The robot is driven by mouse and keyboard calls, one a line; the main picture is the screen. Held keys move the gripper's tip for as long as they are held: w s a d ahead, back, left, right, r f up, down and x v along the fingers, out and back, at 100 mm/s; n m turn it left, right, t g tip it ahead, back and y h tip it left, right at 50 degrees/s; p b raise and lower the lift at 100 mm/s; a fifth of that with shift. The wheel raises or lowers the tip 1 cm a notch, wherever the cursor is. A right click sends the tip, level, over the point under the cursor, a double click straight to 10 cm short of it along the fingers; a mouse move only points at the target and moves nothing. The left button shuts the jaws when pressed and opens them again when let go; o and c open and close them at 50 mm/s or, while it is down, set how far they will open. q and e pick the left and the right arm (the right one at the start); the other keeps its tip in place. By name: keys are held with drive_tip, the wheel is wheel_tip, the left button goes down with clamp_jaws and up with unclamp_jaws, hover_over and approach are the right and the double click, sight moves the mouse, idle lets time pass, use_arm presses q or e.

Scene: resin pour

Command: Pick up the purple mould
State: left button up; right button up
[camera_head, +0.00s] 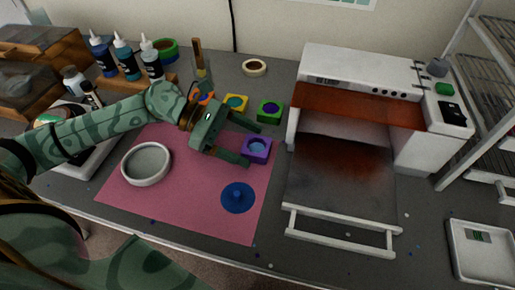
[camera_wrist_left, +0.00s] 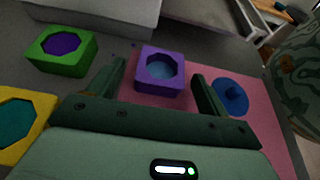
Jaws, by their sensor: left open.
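The purple mould (camera_head: 256,149) is a square block with a round light-blue recess. It stands at the pink mat's upper right edge in the head view. In the left wrist view the purple mould (camera_wrist_left: 159,72) lies ahead, between the two fingers. My left gripper (camera_head: 249,142) is open, its fingers pointing towards the mould, one at its left and one towards its far side. In the left wrist view my left gripper (camera_wrist_left: 160,85) shows a finger on each side of the mould, with gaps. Whether a finger touches it I cannot tell. My right gripper is not in view.
A green mould (camera_head: 270,110) and a yellow mould (camera_head: 236,103) stand behind the arm.

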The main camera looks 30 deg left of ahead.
use_arm(q)
drive_tip(key=shift+d+f, duration=0.1)
drive_tip(key=shift+d, duration=0.15)
drive_tip(key=c, duration=1.1)
drive_tip(key=shift+o, duration=0.2)
